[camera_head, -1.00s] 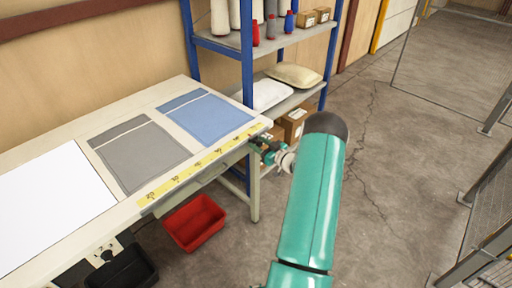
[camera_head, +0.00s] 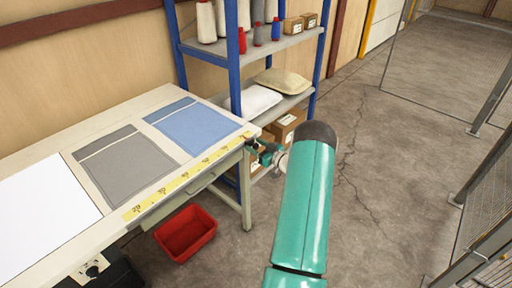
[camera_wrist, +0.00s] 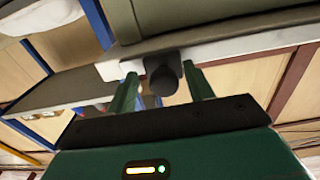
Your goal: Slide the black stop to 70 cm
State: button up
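The black stop (camera_wrist: 163,76) shows in the wrist view as a dark block with a round knob, under the table's edge. My gripper (camera_wrist: 160,72) is open, with one green finger on each side of the stop and a visible gap at both sides. In the head view my gripper (camera_head: 264,154) is at the table's near right corner, at the far end of the yellow ruler (camera_head: 185,178). The stop is too small there to make out clearly. The ruler runs along the table's front edge; its numbers are too blurred to read surely.
The table (camera_head: 110,215) carries a grey cloth (camera_head: 127,165), a blue cloth (camera_head: 192,125) and a white sheet (camera_head: 40,215). A red bin (camera_head: 186,233) stands on the floor below. A blue-framed shelf (camera_head: 235,60) stands behind my gripper. The floor at right is clear up to a mesh fence.

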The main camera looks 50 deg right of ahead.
jog(key=shift+s+d, duration=0.1)
jog(key=shift+s, duration=0.05)
dwell(0.4)
jog(key=s, duration=1.3)
jog(key=shift+s, duration=0.25)
jog(key=shift+w+d, duration=0.1)
